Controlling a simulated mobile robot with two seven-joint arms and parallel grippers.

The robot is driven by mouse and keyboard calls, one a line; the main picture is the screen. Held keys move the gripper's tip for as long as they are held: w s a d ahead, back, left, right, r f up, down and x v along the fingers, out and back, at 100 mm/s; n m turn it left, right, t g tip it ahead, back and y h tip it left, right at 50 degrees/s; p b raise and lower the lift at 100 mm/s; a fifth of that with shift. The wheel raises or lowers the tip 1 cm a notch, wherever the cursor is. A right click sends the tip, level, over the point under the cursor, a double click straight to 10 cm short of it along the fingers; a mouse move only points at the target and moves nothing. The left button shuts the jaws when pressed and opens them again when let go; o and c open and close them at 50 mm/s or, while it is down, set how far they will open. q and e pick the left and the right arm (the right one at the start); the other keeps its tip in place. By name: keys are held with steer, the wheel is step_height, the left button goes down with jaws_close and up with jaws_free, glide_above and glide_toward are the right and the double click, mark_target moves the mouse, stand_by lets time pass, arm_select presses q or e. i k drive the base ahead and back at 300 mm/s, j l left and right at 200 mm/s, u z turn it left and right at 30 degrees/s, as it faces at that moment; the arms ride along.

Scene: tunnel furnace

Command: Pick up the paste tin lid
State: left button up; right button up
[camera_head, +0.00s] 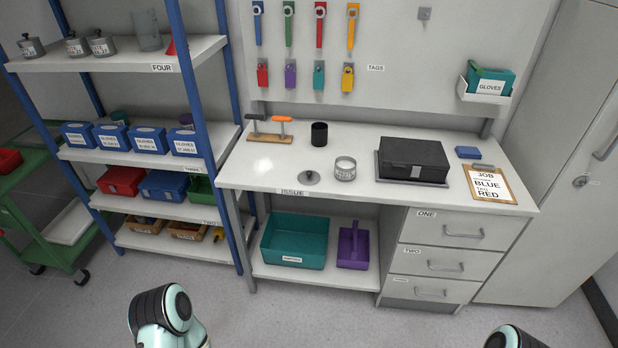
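A round grey lid with a small dark knob (309,178) lies flat on the white workbench (262,180), close to its front edge. An open grey tin with a label (345,169) stands upright just to the right of the lid, apart from it. Parts of my arms show at the bottom edge, one left of centre and one at the right. Neither gripper is in the picture, and nothing of mine touches the lid or the tin.
A black cup (319,134), a black box (413,160) and a clipboard (488,185) stand or lie on the bench. A tool stand with two handles (269,132) is at the back left. Blue-posted shelves (190,55) rise at the left. Floor in front is clear.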

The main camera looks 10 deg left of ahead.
mark_target(306, 176)
steer(key=i+j+z, duration=0.1)
steer(key=z, duration=0.7)
steer(key=i+j+z, duration=0.1)
steer(key=j+z, duration=0.65)
steer(key=j, duration=0.2)
steer(key=i, duration=0.05)
